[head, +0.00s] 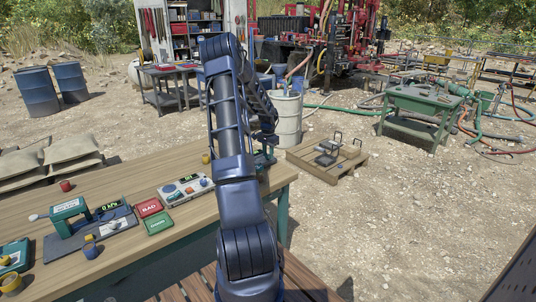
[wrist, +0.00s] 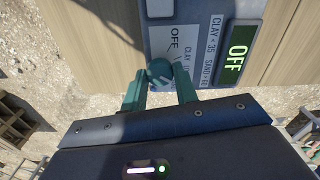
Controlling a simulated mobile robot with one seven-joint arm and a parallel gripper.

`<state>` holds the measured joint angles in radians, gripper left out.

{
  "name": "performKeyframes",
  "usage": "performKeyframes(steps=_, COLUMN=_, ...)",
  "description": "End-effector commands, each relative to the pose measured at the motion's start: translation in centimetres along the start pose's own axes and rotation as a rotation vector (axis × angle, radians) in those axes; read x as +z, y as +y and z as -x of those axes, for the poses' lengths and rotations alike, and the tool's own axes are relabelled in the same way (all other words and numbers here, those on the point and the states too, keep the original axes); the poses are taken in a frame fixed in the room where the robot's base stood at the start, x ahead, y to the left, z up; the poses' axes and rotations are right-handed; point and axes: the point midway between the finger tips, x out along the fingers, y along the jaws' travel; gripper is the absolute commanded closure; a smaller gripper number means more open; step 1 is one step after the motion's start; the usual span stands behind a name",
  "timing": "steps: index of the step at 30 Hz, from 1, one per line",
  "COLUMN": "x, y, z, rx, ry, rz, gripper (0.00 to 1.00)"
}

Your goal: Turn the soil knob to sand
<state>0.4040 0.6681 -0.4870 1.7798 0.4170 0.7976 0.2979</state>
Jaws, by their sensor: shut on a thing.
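The soil knob (wrist: 160,72) is a round teal-blue knob at the edge of a grey panel (wrist: 200,12) in the wrist view. The panel bears printed OFF, CLAY and SAND labels and a dark green display (wrist: 237,52) reading OFF. My gripper (wrist: 160,86) is shut on the knob, with a teal finger on each side. Which label the knob points to is not clear. In the head view my gripper (head: 264,158) is over the right end of the wooden table (head: 130,180), and my arm hides most of what is under it.
A grey control box (head: 187,190) with knobs, a red BAD card (head: 149,207) and a green card (head: 158,223) lie left of my arm. A teal press-like device (head: 70,215) stands further left. A pallet (head: 328,160) and a white barrel (head: 288,118) stand beyond the table.

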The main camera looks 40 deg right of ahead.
Motion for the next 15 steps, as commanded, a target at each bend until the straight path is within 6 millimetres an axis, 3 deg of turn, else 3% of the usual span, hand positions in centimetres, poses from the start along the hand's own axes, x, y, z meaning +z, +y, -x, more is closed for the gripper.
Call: performKeyframes(steps=15, x=0.00, y=-0.04, z=0.01, rx=-0.001, ry=0.001, rz=-0.337, gripper=0.94)
